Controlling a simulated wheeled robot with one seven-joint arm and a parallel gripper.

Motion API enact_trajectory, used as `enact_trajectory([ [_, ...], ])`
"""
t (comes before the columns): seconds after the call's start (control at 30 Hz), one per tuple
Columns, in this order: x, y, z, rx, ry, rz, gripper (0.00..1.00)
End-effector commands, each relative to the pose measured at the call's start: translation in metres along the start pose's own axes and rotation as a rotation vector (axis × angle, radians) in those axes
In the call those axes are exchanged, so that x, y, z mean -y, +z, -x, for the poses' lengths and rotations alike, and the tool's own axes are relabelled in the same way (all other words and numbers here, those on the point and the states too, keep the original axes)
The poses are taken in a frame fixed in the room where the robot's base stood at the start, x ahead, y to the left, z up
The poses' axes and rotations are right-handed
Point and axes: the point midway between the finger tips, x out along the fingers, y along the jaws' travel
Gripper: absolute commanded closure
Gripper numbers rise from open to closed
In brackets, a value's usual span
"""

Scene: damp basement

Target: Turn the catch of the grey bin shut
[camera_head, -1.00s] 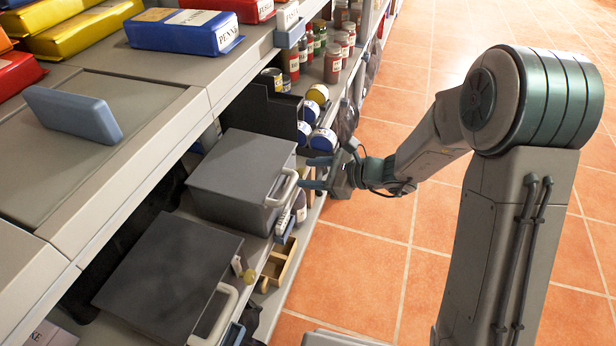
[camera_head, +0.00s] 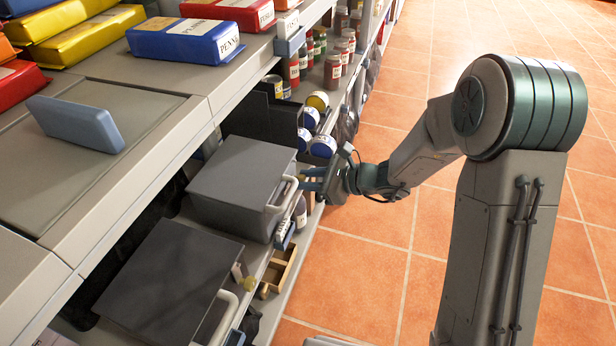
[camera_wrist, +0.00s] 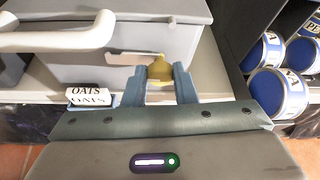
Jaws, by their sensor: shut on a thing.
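The grey bin (camera_head: 245,180) stands on the lower shelf with its lid down and a pale handle (camera_head: 284,195) on its front. In the wrist view the bin's front (camera_wrist: 95,72) fills the upper left, with the white handle (camera_wrist: 62,38) at far left. The brass-yellow catch (camera_wrist: 160,70) sits at the right part of the bin's front, between my fingertips. My gripper (camera_wrist: 160,77) is shut on this catch. In the head view my gripper (camera_head: 314,180) is at the bin's right front, and the catch is hidden there.
A second grey bin (camera_head: 165,275) with its own yellow catch (camera_head: 238,271) stands nearer. Blue-labelled cans (camera_wrist: 277,93) lie right of the bin. An OATS label (camera_wrist: 88,96) is on the shelf edge below. A wooden tray (camera_head: 283,268) sits low. The tiled floor (camera_head: 380,260) at right is clear.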

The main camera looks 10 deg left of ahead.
Motion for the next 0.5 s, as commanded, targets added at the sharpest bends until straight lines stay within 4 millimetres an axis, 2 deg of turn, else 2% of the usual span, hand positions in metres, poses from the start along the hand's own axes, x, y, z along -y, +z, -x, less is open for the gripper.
enact_trajectory([
  [0.5,0.0052,0.0065,0.004,-0.001,0.151,-0.369,0.98],
])
